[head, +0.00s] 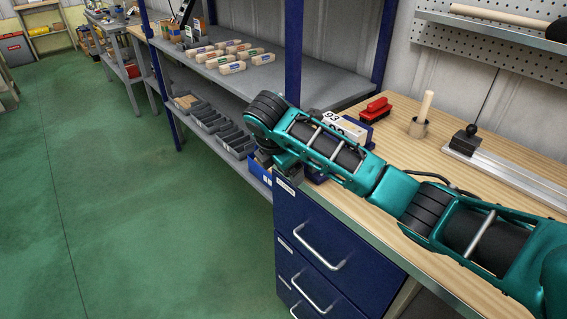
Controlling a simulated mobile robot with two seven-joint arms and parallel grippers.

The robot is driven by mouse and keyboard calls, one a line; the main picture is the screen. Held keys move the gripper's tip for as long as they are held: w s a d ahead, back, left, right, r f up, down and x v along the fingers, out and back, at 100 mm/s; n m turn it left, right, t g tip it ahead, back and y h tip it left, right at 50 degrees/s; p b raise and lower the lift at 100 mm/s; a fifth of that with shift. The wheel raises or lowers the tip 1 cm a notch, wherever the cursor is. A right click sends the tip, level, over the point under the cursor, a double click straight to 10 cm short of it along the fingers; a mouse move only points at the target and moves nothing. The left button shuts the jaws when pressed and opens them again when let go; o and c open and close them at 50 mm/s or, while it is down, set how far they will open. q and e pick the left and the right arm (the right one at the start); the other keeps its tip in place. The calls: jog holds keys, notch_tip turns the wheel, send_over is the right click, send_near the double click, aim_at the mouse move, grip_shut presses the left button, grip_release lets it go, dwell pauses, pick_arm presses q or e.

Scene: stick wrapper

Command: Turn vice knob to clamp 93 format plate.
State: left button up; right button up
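The format plate (332,117), white and marked 93, stands at the left end of the wooden workbench, partly hidden behind my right arm. Blue parts beside and below it, seen around the arm, look like the vice (357,123); most of it is covered. I cannot make out the vice knob. My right arm comes in from the right and crosses in front of the plate. My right gripper (267,159) points down at the bench's left end, mostly hidden by its own wrist; its fingers are not clear. My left gripper is out of view.
A red-handled tool (375,109), a wooden-handled tool in a holder (422,116) and a metal rail (505,172) lie on the workbench (490,146). Blue drawers (325,250) are below. A grey shelf (310,86) holds several labelled blocks. The green floor at left is clear.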

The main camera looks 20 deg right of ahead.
jog(key=shift+c, duration=0.4)
jog(key=c, duration=0.9)
jog(key=shift+s+t, duration=0.1)
jog(key=shift+t, duration=0.4)
jog(key=shift+c, duration=0.2)
jog(key=shift+s+f+m+t+y, duration=0.1)
jog(key=shift+m+t+y, duration=0.3)
jog(key=shift+t, duration=0.7)
jog(key=shift+m+t+y, duration=0.3)
jog(key=shift+t+y, duration=0.2)
jog(key=shift+t, duration=1)
